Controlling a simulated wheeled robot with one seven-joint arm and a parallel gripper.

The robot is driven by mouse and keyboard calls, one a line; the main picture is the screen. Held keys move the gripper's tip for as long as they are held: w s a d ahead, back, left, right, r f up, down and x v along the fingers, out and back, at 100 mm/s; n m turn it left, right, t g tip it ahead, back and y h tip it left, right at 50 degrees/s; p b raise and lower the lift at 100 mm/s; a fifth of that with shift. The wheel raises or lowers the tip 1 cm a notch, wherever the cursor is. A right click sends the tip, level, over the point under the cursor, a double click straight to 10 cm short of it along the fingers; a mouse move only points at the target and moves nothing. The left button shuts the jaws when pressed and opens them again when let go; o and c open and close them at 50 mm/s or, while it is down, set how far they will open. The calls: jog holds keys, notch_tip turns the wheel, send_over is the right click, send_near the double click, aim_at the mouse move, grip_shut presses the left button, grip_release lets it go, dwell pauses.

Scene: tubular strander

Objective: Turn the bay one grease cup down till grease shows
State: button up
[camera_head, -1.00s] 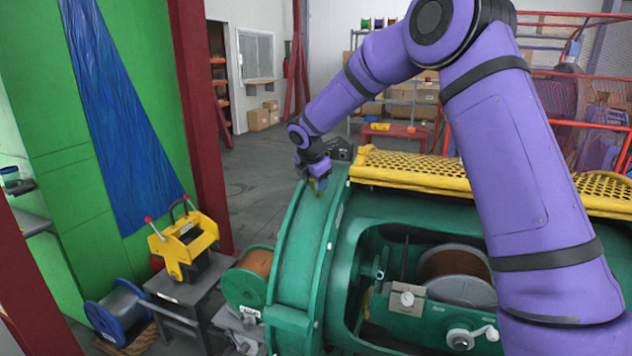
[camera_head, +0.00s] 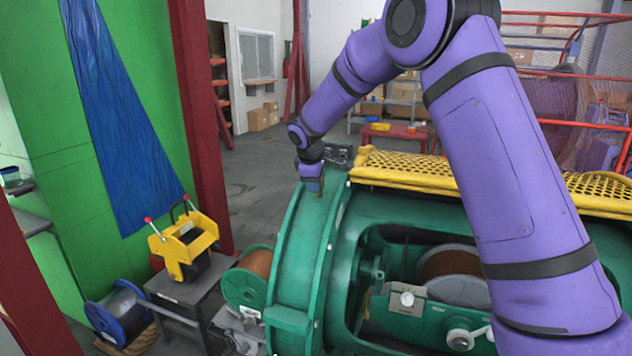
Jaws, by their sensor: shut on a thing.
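My gripper (camera_head: 314,190) points down at the top of the green ring housing (camera_head: 297,240) of the strander. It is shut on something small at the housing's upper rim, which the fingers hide. I cannot make out the grease cup itself or any grease.
A yellow device (camera_head: 184,246) on a grey stand, a blue spool (camera_head: 120,310) and a green spool (camera_head: 247,280) stand at left. Open floor lies behind.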

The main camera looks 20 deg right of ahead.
jog(key=m, duration=0.4)
jog(key=shift+m, duration=0.3)
jog(key=m, duration=0.4)
jog(key=shift+m, duration=0.3)
jog(key=m, duration=0.4)
jog(key=shift+m, duration=0.3)
jog(key=shift+d+m, duration=0.1)
jog(key=shift+m, duration=2)
jog(key=o, duration=0.9)
jog(key=v, duration=1.1)
jog(key=shift+f, duration=0.1)
